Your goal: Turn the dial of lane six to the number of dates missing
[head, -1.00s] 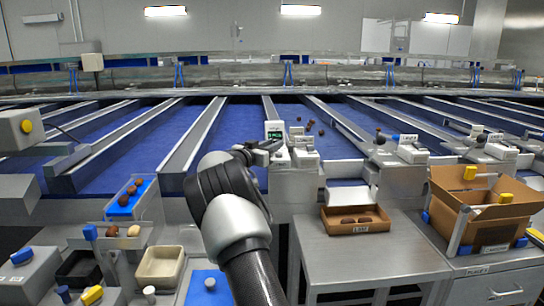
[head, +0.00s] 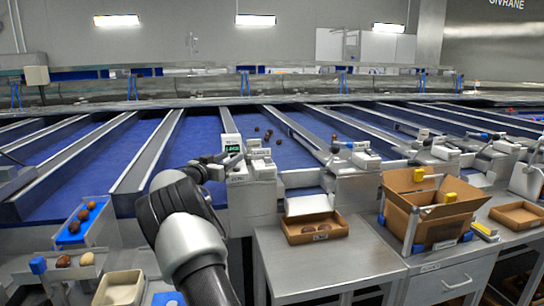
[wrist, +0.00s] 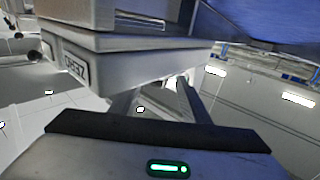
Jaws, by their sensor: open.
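I cannot read a lane number there, and no dial shows clearly. Several brown dates (head: 267,139) lie on the blue belt behind it. My gripper (head: 226,162) is at the unit's left front, small and partly merged with it. In the wrist view my open fingers (wrist: 158,100) reach up beside a grey housing (wrist: 130,65) with an upside-down label; I see nothing held between them.
A shallow brown tray (head: 314,239) with dates sits on the metal table (head: 318,268). A cardboard box (head: 400,217) and another tray (head: 517,216) stand to the right. A blue tray (head: 74,239) with dates and a cream bin (head: 119,288) are at left.

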